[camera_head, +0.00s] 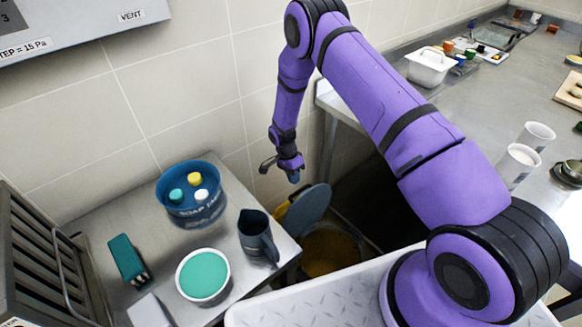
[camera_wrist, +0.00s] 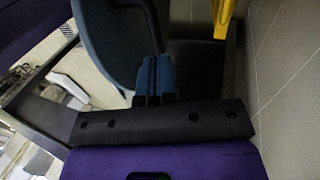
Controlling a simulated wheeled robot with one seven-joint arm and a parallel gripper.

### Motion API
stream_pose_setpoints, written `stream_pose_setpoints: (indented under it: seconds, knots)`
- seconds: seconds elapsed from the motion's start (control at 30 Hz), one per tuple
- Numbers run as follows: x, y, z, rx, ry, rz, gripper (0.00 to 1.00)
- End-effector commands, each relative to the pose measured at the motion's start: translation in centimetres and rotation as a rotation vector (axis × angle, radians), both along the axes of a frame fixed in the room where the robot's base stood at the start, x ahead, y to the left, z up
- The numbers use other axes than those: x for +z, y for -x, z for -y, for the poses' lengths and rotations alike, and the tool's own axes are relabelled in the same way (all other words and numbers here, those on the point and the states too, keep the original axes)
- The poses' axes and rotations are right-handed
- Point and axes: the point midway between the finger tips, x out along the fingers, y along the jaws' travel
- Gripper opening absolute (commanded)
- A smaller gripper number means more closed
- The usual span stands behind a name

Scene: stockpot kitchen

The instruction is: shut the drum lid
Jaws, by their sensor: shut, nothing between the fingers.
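The drum lid (camera_head: 309,207) is a grey-blue disc, raised and tilted open on the floor-standing drum (camera_head: 330,252), whose tan inside shows. The gap is between the steel side table and my base. My gripper (camera_head: 294,178) is shut and empty, pointing down close above the lid's upper edge. In the wrist view the lid (camera_wrist: 108,38) fills the upper left, close beside the blue fingertips (camera_wrist: 153,70). I cannot tell whether they touch. A yellow part (camera_head: 281,213) shows left of the lid and also in the wrist view (camera_wrist: 226,18).
The side table holds a blue pot (camera_head: 190,208) with coloured-topped items, a dark jug (camera_head: 258,236) near its right edge, a teal-filled bowl (camera_head: 203,277) and a teal brush-like item (camera_head: 126,259). A tiled wall (camera_head: 180,90) stands behind. A steel counter (camera_head: 455,100) is at right.

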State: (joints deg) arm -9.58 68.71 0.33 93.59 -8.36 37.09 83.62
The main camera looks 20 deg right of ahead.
Motion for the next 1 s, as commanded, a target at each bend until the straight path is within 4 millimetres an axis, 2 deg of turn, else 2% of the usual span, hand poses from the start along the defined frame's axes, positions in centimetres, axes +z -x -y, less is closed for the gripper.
stream_pose_setpoints:
  seconds: [0.1, 0.23, 0.4, 1.0]
  knots:
    - [-1.7, 0.9, 0.5, 0.0, 0.0, -0.002, 0.0]
    - [-1.6, 2.6, 1.2, 0.001, -0.001, -0.001, 0.0]
    - [-1.8, 3.8, 1.7, 0.001, 0.0, 0.0, 0.0]
    - [-1.7, 3.8, 1.8, 0.001, -0.007, 0.017, 0.0]
